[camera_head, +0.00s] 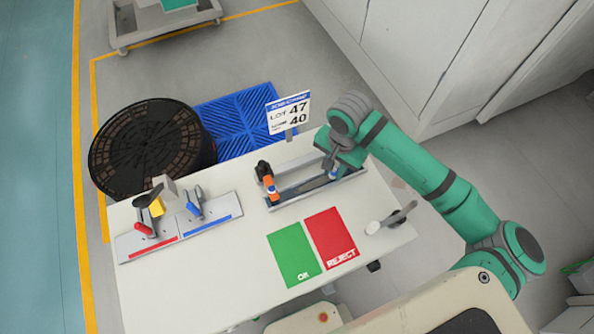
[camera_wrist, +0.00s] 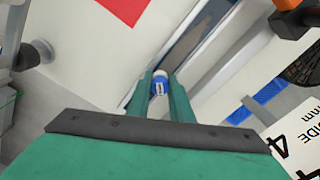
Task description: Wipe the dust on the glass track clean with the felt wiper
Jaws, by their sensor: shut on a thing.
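The glass track (camera_head: 300,192) is a long, narrow metal-edged bench on the white table, and it crosses the wrist view (camera_wrist: 212,62) diagonally. A brownish-grey strip (camera_wrist: 208,42) shows along it; I cannot tell whether it is dust or a reflection. My gripper (camera_head: 333,172) is over the right end of the track. In the wrist view its fingers (camera_wrist: 160,98) are shut on a small blue and white thing (camera_wrist: 159,86), which looks like the felt wiper. Its underside is hidden, so I cannot tell if it touches the glass.
An orange and black clamp (camera_head: 268,181) stands at the track's left end. A sign (camera_head: 289,113) stands behind the track. Green (camera_head: 292,254) and red (camera_head: 330,238) mats lie in front. Toggle clamps with red (camera_head: 142,230) and blue (camera_head: 194,209) handles stand left. The table's front left is clear.

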